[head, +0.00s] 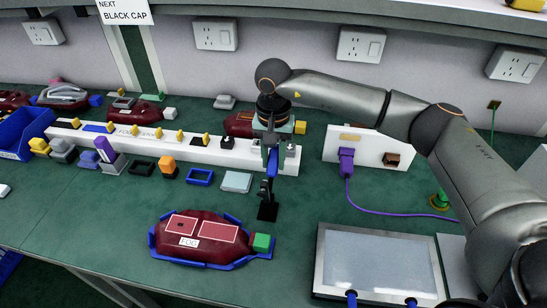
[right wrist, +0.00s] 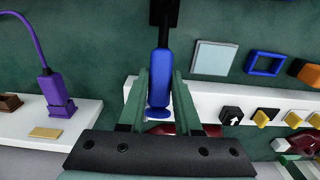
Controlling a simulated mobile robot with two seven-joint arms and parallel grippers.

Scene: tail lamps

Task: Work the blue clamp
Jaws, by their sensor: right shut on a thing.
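The blue clamp has a blue handle (head: 272,162) standing up from a black base (head: 266,211) on the green bench, just behind the dark red lamp marked FOG (head: 200,236). My right gripper (head: 272,148) points down from above and is shut on the handle. In the right wrist view the handle (right wrist: 158,75) lies between the two greenish fingers (right wrist: 160,92), and its black arm runs toward the top edge. The lamp lies in a blue cradle (head: 225,264), with a green block (head: 262,242) at its right end. My left gripper is not in view.
A long white rack (head: 130,143) with yellow-topped pieces stands behind the clamp. A white box (head: 350,165) with a purple plug (head: 346,160) and cable is to the right. A grey-framed panel (head: 375,262) lies at front right. Bench between lamp and panel is clear.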

